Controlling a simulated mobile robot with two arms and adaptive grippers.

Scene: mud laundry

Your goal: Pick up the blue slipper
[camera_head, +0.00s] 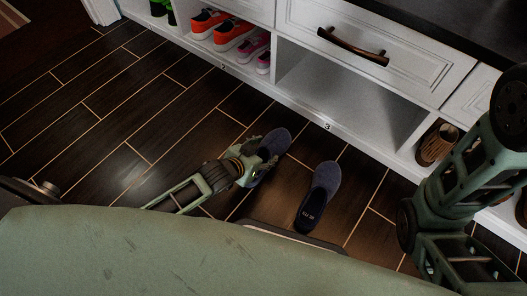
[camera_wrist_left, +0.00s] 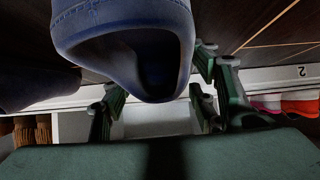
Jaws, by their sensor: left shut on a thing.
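A dark blue slipper (camera_head: 275,143) is at the left gripper in the head view. Its open heel end fills the top of the left wrist view (camera_wrist_left: 120,25). My left gripper (camera_head: 258,158) is shut on this slipper, with its fingers at the slipper's sides. I cannot tell whether the slipper touches the floor. A second dark blue slipper (camera_head: 323,185) lies on the floor to the right, apart from the gripper.
A white shoe cabinet (camera_head: 375,115) with a drawer stands along the back. Its cubbies hold orange sneakers (camera_head: 226,33), pink shoes (camera_head: 258,50) and a brown shoe (camera_head: 437,145). One cubby (camera_head: 345,90) is empty. Dark tiled floor (camera_head: 110,110) is clear at the left.

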